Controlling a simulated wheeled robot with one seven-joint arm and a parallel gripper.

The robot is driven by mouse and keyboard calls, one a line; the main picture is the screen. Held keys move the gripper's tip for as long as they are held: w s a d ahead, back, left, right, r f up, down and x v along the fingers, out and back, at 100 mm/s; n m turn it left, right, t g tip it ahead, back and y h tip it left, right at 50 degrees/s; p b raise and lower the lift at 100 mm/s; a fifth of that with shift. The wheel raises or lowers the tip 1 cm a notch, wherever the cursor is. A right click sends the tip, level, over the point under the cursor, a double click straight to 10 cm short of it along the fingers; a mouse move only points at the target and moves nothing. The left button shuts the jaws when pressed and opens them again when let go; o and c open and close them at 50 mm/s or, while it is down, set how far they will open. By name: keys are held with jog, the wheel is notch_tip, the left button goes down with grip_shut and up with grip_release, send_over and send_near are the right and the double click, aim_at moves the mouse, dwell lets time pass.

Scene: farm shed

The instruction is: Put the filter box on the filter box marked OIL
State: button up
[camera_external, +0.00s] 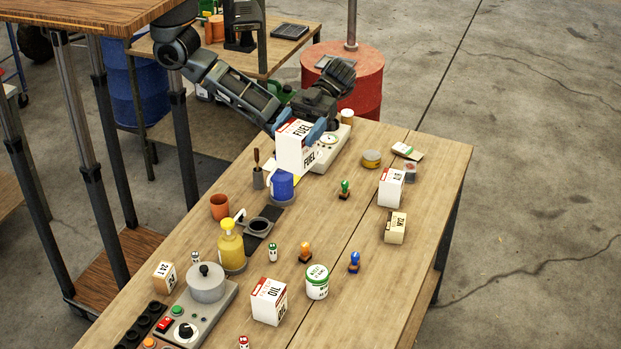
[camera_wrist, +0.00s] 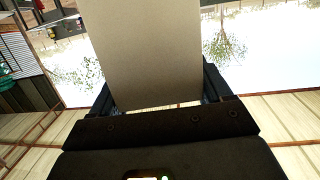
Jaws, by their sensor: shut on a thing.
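My gripper (camera_external: 298,129) is shut on a white and red filter box marked FUEL (camera_external: 293,150), over the far part of the workbench. In the wrist view the held box (camera_wrist: 147,50) shows as a plain grey-beige face between the fingers (camera_wrist: 158,98). The filter box marked OIL (camera_external: 269,301), white with a red band, stands upright at the near part of the bench, apart from the held box. Another white and red box (camera_external: 391,188) stands at the right, its lettering too small to read surely.
Around the OIL box are a white and green tin (camera_external: 317,282), a grey pot (camera_external: 205,283) on a hotplate, a yellow bottle (camera_external: 230,248) and small stamps (camera_external: 305,252). A blue mug (camera_external: 283,185) stands below the held box. The bench's right side has free room.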

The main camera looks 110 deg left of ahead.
jog(key=s+d+m+g, duration=0.1)
jog(key=s+d, duration=0.4)
jog(key=d, duration=0.5)
jog(key=s+d+m+g, duration=0.1)
jog(key=s+d+g, duration=0.1)
jog(key=s+d, duration=0.4)
jog(key=d, duration=0.4)
jog(key=shift+s+d+m+g+y+b, duration=0.15)
jog(key=shift+s+m+g+y+b, duration=0.15)
jog(key=shift+m+g+b, duration=0.1)
notch_tip(320, 180, down, 18)
jog(key=shift+r, duration=0.15)
jog(key=shift+w+a+f+p, duration=0.15)
jog(key=shift+w+a+f, duration=0.85)
jog(key=shift+w+f, duration=0.75)
jog(key=shift+w+a+f+p, duration=0.15)
jog(key=shift+w+a+f, duration=0.85)
jog(key=shift+w+f, duration=0.8)
jog(key=shift+w+a+f+p, duration=0.15)
jog(key=shift+w+a+f, duration=0.85)
jog(key=shift+w+f, duration=0.75)
jog(key=shift+s+f, duration=0.3)
jog(key=shift+f, duration=0.1)
jog(key=o, duration=1.2)
